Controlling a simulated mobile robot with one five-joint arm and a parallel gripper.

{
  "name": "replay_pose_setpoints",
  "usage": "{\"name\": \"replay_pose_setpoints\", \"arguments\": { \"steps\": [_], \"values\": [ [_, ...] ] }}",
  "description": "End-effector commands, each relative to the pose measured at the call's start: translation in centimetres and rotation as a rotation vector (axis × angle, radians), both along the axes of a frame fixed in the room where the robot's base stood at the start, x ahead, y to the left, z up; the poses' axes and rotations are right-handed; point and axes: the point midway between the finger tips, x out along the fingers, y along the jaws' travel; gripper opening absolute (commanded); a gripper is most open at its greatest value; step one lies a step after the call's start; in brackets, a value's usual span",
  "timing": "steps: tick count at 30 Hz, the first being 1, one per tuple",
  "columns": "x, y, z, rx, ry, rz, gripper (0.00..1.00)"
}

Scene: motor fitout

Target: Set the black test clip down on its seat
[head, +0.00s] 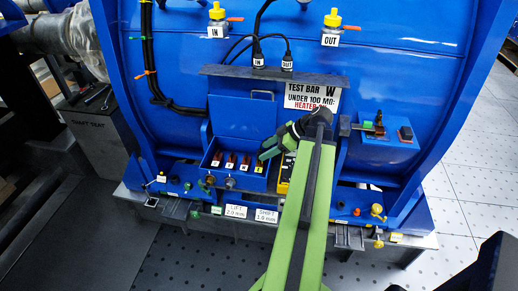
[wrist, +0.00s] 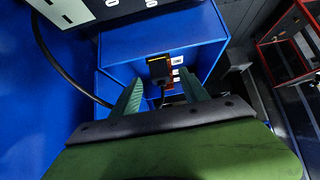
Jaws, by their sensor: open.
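A small black block with a yellow stripe, which looks like the black test clip (wrist: 158,68), sits at the edge of a blue box (wrist: 165,45) in the wrist view. A thin dark lead hangs below it. My gripper (wrist: 161,90) is open, its two green fingers on either side of the lead and short of the block. I see no contact between fingers and block. In the head view my gripper (head: 270,150) is at the right end of a blue open box (head: 226,183). My arm hides part of that area, and I cannot make out the clip or its seat there.
Several brown, labelled pieces (head: 230,161) stand in the blue box. A yellow device (head: 285,175) is partly behind my arm. A test bar sign (head: 312,96) hangs above, and a blue shelf (head: 385,141) with small parts is at right. A red frame (wrist: 285,50) stands right in the wrist view.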

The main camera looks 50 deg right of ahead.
Motion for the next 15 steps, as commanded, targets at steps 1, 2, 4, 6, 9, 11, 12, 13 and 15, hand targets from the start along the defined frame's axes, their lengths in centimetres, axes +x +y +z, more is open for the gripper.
{"name": "replay_pose_setpoints", "arguments": {
  "steps": [1, 2, 4, 6, 9, 11, 12, 13, 15],
  "values": [
    [-0.9, -0.7, 2.3, 0.0, 0.0, -0.003, 0.52],
    [-1.4, -1.0, 2.9, 0.0, 0.0, -0.003, 0.52],
    [-2.6, -1.8, 4.3, 0.0, 0.0, -0.003, 0.52],
    [-3.8, -2.5, 5.6, 0.0, 0.0, -0.003, 0.52],
    [-5.2, -3.4, 7.1, 0.0, 0.0, -0.001, 0.52],
    [-5.9, -3.8, 7.8, 0.0, 0.0, -0.001, 0.52],
    [-6.3, -4.0, 8.1, 0.0, 0.0, -0.001, 0.52],
    [-6.5, -4.1, 8.3, 0.0, 0.0, -0.001, 0.52],
    [-6.9, -4.3, 8.5, 0.0, -0.001, 0.001, 0.52]
  ]
}}
